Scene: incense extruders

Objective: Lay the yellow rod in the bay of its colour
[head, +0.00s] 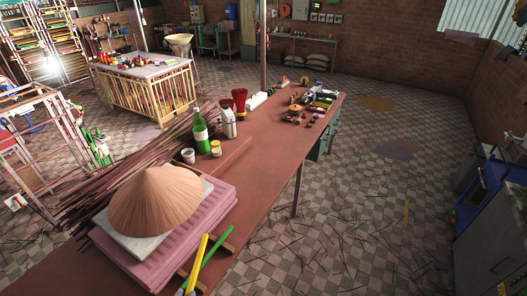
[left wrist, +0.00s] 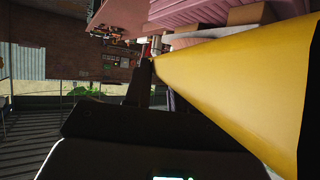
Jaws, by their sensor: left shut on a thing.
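The yellow rod (head: 197,262) slants up from the bottom edge of the head view, beside the front of the bench. It fills much of the right side of the left wrist view (left wrist: 245,85), very close to the camera. My left gripper (head: 186,291) is barely visible at the bottom edge of the head view and is shut on the yellow rod. Its dark finger (left wrist: 146,85) shows against the rod in the wrist view. A green rod (head: 216,248) lies just right of the yellow one. A bay of yellow colour cannot be made out. My right gripper is not in view.
Brown wooden pieces (head: 229,247) show near the rods. Behind stand a green bottle (head: 200,133), a yellow-lidded jar (head: 216,149) and a bundle of dark sticks (head: 98,185). The mid-bench (head: 262,140) has clear room.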

